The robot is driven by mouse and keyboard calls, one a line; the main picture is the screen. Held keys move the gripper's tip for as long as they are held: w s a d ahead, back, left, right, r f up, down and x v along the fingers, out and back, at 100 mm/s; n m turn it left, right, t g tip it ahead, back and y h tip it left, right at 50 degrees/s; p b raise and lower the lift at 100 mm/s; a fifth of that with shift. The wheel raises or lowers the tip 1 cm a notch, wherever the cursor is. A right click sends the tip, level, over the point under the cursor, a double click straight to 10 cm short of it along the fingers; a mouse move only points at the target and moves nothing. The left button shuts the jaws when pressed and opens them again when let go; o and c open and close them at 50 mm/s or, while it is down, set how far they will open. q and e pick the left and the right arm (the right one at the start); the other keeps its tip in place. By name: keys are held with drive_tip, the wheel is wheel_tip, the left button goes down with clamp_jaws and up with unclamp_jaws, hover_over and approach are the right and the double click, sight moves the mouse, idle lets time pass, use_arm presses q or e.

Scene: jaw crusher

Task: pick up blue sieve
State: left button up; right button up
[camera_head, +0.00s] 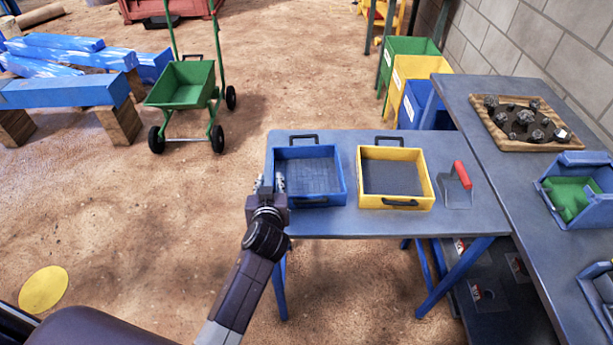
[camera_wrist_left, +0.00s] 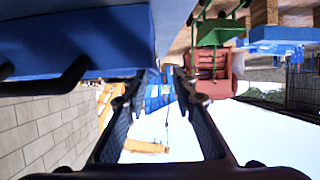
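The blue sieve (camera_head: 345,180) is a square tray with a mesh floor and dark handles on its front and back walls. It sits on the left part of the grey table (camera_head: 415,222). My left gripper (camera_head: 268,186) is at the sieve's left front corner, close beside its left wall; contact cannot be told. In the left wrist view the sieve's blue wall (camera_wrist_left: 90,35) and a dark handle fill the upper left. The gripper's fingers (camera_wrist_left: 155,95) are apart, with background showing between them. My right gripper is not in view.
A yellow sieve (camera_head: 430,188) stands just right of the blue one, then a red-handled scoop (camera_head: 459,190). A second table to the right holds a wooden tray of rocks (camera_head: 500,144) and a blue machine part (camera_head: 584,212). A green cart (camera_head: 185,90) stands behind left; open ground lies left.

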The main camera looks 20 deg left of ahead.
sight(273, 177)
use_arm(q)
drive_tip(key=shift+w+a+f, duration=0.1)
drive_tip(key=shift+w+a, duration=0.15)
drive_tip(key=shift+w, duration=0.35)
drive_tip(key=shift+d+f+p+x, duration=0.15)
drive_tip(key=shift+x, duration=0.75)
drive_tip(key=shift+d+f+p+x, duration=0.1)
drive_tip(key=shift+p+x, duration=0.1)
drive_tip(key=shift+x, duration=0.7)
drive_tip(key=shift+d+f+p+x, duration=0.15)
drive_tip(key=shift+x, duration=0.75)
drive_tip(key=shift+c, duration=0.5)
drive_tip(key=shift+s, duration=0.1)
clamp_jaws()
drive_tip(key=shift+r, duration=0.1)
